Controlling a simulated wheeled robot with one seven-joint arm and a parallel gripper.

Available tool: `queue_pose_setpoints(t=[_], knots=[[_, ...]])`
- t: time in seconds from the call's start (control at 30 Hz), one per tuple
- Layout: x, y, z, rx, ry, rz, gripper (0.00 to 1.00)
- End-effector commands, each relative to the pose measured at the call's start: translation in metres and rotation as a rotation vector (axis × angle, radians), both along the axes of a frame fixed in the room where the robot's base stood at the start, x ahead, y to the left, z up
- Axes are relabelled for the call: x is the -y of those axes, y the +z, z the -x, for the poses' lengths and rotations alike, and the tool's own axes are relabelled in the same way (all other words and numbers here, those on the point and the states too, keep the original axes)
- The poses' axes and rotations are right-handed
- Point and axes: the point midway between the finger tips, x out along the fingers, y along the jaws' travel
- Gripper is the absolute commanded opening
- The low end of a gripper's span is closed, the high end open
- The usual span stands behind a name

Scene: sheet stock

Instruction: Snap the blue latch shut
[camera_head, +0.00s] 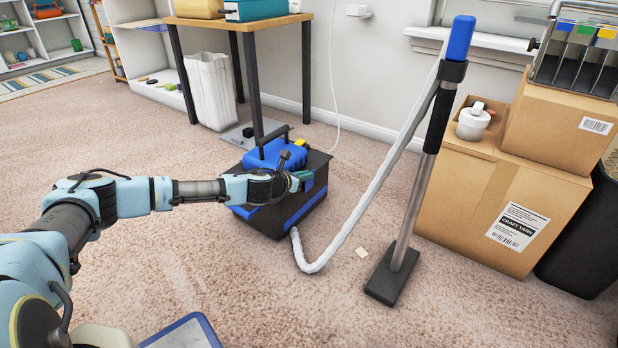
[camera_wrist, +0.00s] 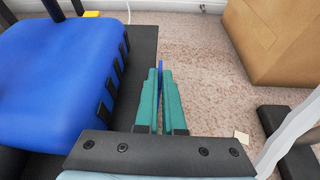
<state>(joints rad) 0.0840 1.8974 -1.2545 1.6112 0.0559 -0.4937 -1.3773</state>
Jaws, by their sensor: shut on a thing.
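A black and blue vacuum cleaner (camera_head: 268,222) stands on the carpet. Its blue top also fills the left of the wrist view (camera_wrist: 55,75). My gripper (camera_head: 302,180) is at the right front side of the vacuum. In the wrist view my gripper's green fingers (camera_wrist: 161,85) are close together, with a thin blue piece (camera_wrist: 161,66) between their tips, which looks like the blue latch. Most of the latch is hidden by the fingers, and I cannot tell its angle or whether it is fastened.
A white hose (camera_head: 345,232) and an upright wand (camera_head: 425,170) with a dark floor head (camera_head: 388,278) stand right of the vacuum. Cardboard boxes (camera_head: 470,205) are farther right. A table (camera_head: 236,22) is behind. Carpet in front is mostly clear.

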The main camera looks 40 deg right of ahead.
Motion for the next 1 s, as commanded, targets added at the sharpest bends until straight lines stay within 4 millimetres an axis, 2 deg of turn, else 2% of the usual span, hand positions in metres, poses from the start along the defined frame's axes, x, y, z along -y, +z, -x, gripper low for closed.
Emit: queue_pose_setpoints(t=[0.33, 0.37, 0.6, 0.87, 1.0], knots=[[-0.001, -0.001, -0.003, -0.055, -0.002, 0.012, 0.00], [-0.001, -0.001, -0.003, -0.054, -0.002, 0.012, 0.09], [-0.001, -0.001, -0.003, -0.052, -0.002, 0.013, 0.36], [-0.002, 0.000, -0.003, -0.052, -0.001, 0.013, 0.36], [-0.012, 0.006, -0.001, -0.053, 0.000, 0.013, 0.36]])
